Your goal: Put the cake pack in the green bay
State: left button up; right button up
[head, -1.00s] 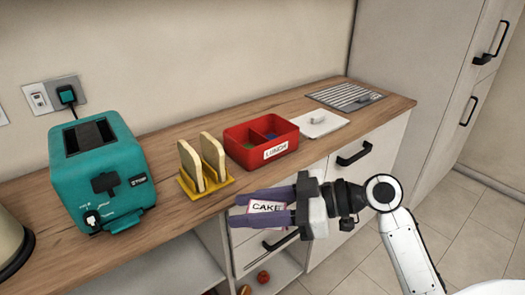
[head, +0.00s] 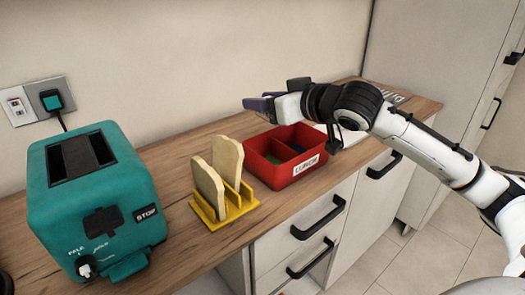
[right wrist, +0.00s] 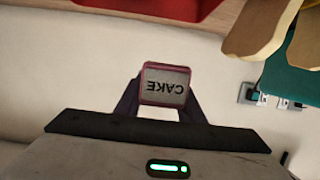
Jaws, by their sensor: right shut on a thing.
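The cake pack (right wrist: 165,84), a small pale block with a pink edge and the word CAKE, sits between the fingers of my right gripper in the right wrist view, its lettering upside down. My right gripper (head: 262,104) is shut on it and points left, raised above the back of the red lunch box (head: 284,183). In the head view the gripper hides the pack. My left gripper is not in view.
A yellow rack (head: 222,213) with two bread slices (head: 208,188) stands left of the box. A teal toaster (head: 95,205) stands further left. Drawers are below the counter.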

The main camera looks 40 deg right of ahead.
send_over(263, 134)
jog(key=s+a, duration=0.2)
jog(key=s, duration=0.1)
notch_tip(263, 134, down, 5)
jog(key=shift+w+d+r+b, duration=0.1)
jog(key=shift+r+b, duration=0.05)
jog(key=shift+b, duration=0.3)
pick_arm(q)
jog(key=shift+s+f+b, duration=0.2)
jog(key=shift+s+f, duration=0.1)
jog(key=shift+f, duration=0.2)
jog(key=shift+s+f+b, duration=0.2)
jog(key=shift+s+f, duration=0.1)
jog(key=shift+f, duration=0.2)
pick_arm(e)
jog(key=shift+f, duration=1.65)
jog(key=shift+f, duration=0.15)
